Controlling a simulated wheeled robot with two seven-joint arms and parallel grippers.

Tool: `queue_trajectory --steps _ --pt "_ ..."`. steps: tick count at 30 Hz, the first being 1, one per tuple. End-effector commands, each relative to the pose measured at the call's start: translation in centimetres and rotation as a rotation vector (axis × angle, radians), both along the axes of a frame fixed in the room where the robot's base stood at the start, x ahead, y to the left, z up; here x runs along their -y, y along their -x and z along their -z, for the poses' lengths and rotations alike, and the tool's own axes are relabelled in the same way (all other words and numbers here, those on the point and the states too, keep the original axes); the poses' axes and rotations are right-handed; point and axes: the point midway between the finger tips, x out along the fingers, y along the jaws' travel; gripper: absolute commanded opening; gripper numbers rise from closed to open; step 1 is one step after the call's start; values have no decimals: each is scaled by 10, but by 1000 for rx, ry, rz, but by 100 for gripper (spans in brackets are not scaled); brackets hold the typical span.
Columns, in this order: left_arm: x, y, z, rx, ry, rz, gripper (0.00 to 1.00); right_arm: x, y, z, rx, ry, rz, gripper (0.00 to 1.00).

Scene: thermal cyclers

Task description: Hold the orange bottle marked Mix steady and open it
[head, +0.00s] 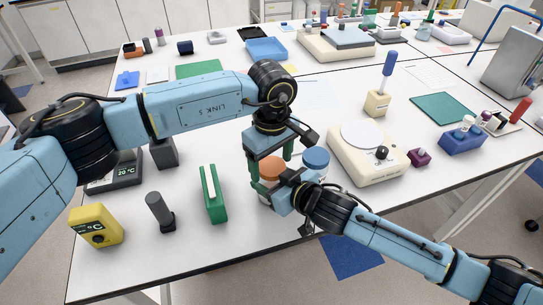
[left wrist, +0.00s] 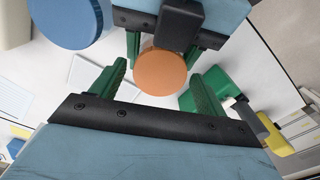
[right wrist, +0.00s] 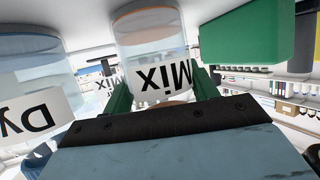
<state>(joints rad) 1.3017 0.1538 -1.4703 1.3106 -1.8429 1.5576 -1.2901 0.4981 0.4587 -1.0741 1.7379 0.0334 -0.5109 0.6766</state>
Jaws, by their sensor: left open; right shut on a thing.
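The orange-capped bottle marked Mix (right wrist: 155,70) stands on the table. My right gripper (right wrist: 155,92) is shut on its body from the side. Its orange cap (head: 270,168) shows in the head view under my left gripper (head: 270,172), and in the left wrist view the cap (left wrist: 161,72) is between the open green fingers of my left gripper (left wrist: 165,80). The fingers point down at the cap with gaps on its sides. The cap sits on the bottle. In the head view the bottle's body is mostly hidden by my right gripper.
A blue-capped bottle (head: 316,160) stands close to the right of Mix; its label in the right wrist view (right wrist: 30,115) begins "Dy". A green rack (head: 213,194) stands to the left. A hotplate-like device (head: 365,150) stands to the right. The table's front edge is near.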

Motion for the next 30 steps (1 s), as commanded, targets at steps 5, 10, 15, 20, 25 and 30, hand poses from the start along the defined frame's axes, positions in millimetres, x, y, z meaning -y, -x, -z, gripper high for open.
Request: queue_trajectory --steps 5,10,15,20,25,30 --pt "0 0 0 0 0 0 61 0 0 0 -1 1 0 0" --pt "0 0 0 0 0 -1 39 0 0 0 -1 1 0 0" --pt "0 0 0 0 0 -11 29 0 0 0 -1 1 0 0" --pt "0 0 0 -1 1 -172 29 0 0 0 -1 1 0 0" --pt "0 0 -1 -1 1 -433 29 0 0 0 -1 1 0 0" --pt "0 0 -1 -1 1 -579 29 0 0 0 -1 1 0 0"
